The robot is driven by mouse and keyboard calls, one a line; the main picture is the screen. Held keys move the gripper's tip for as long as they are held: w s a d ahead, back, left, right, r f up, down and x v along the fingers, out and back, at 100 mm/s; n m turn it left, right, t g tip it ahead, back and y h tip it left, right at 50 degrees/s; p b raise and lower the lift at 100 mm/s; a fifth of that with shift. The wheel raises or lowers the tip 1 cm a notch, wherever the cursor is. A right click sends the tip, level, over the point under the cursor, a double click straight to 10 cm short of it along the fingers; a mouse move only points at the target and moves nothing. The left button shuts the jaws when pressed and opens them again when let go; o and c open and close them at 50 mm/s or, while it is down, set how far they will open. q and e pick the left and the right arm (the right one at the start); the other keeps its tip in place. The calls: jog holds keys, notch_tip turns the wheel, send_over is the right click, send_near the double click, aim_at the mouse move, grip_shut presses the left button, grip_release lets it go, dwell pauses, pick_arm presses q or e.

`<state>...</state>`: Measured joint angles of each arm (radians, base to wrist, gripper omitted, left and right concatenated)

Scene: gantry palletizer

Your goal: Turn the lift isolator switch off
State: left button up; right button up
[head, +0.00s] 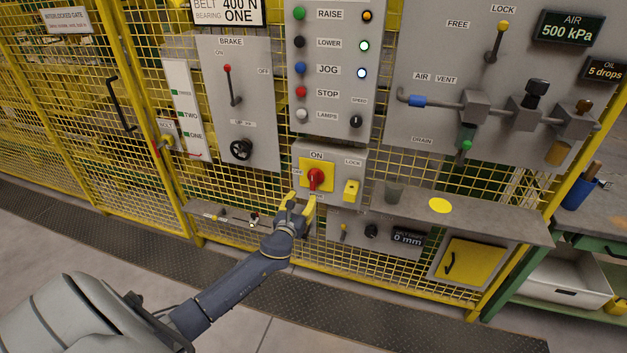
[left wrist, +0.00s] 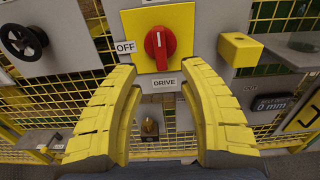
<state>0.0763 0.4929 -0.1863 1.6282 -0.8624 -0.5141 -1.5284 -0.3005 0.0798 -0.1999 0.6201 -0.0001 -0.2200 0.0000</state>
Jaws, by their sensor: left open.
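The red rotary switch handle (head: 316,180) sits on a yellow plate on a grey box in the middle of the panel. It also shows in the left wrist view (left wrist: 160,44), upright, with its white mark up. ON is above it in the head view, OFF is at its left, and a DRIVE label is below it in the wrist view. My left gripper (head: 301,200) is open and empty, just below and in front of the switch. Its yellow fingers (left wrist: 160,75) stand apart, not touching the handle. My right gripper is not in view.
A yellow block (head: 351,190) under LOCK sticks out right of the switch. A black handwheel (head: 241,150) is at the left. Yellow mesh fencing surrounds the panels.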

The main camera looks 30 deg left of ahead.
aim_at(312, 181)
pick_arm(q)
jog(key=x, duration=1.2)
grip_shut()
